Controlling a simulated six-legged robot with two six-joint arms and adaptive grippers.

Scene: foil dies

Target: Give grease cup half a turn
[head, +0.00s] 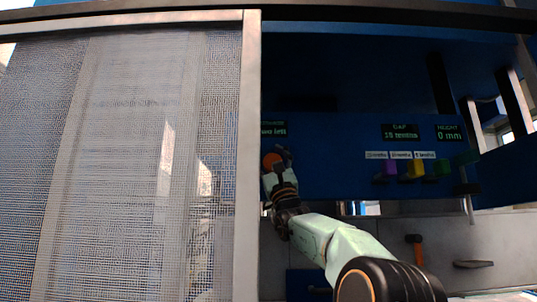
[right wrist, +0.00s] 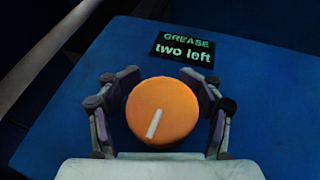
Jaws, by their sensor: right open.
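The grease cup (right wrist: 162,111) is a round orange cap with a white line on its face. In the right wrist view the line runs from the middle toward the lower left. A dark label (right wrist: 183,50) above it reads "GREASE two left". My right gripper (right wrist: 163,105) is open, with one finger on each side of the cup; I cannot tell whether they touch it. In the head view the cup (head: 271,160) shows as a small orange spot at the tip of my right gripper (head: 277,165). My left gripper is not in view.
A mesh screen (head: 125,160) with a metal frame post (head: 249,150) covers the left, close beside my right gripper. Purple, yellow (head: 414,169) and green blocks sit on the blue panel, right. A hammer-like tool (head: 415,250) lies lower right.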

